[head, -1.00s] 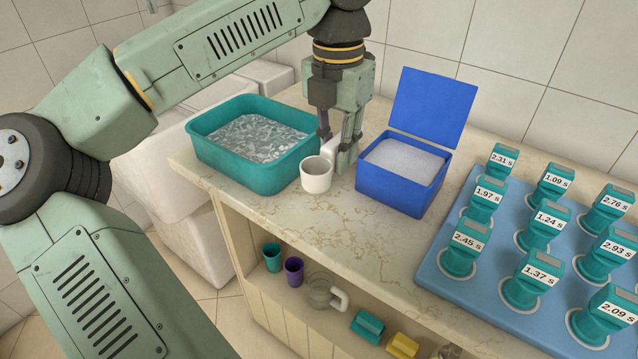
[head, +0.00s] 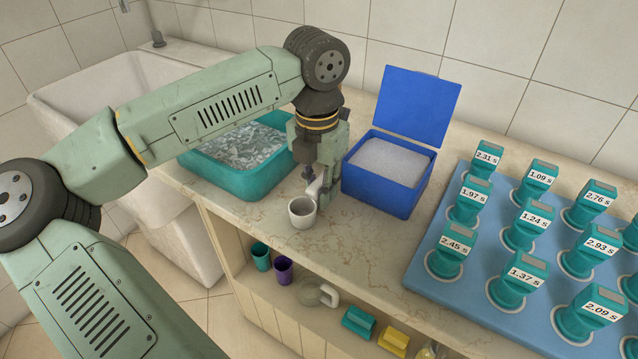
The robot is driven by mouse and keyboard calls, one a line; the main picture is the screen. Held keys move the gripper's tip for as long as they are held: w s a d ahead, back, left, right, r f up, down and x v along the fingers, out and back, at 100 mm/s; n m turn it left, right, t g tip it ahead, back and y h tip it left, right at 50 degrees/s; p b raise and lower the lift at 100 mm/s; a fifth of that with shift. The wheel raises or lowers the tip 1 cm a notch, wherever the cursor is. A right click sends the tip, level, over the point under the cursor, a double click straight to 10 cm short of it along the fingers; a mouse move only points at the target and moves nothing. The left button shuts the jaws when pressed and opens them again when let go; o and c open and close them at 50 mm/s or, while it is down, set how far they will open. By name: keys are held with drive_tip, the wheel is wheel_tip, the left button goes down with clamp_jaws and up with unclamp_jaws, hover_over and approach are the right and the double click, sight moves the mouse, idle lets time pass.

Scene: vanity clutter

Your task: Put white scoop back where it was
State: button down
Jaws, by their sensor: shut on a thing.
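The white scoop (head: 302,212) is a small cup with its handle at the back right. It is upright at the front of the marble counter, between the teal tub and the blue box. I cannot tell whether its base touches the counter. My gripper (head: 318,190) points down behind the cup and is shut on the scoop's handle, which the fingers partly hide. The inside of the cup looks grey and shaded, and its contents are not clear.
The teal tub (head: 247,187) of clear pieces stands left, partly behind my arm. The open blue box (head: 380,192) of white grains stands right. Several teal timers stand on a blue mat (head: 440,283). The counter (head: 345,235) is bare at the front. Cups and blocks sit on the shelf below.

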drive_tip(key=shift+f, duration=0.1)
drive_tip(key=shift+f+b, duration=0.15)
drive_tip(key=shift+b, duration=0.15)
drive_tip(key=c, duration=1.5)
unclamp_jaws()
drive_tip(key=shift+o, duration=0.2)
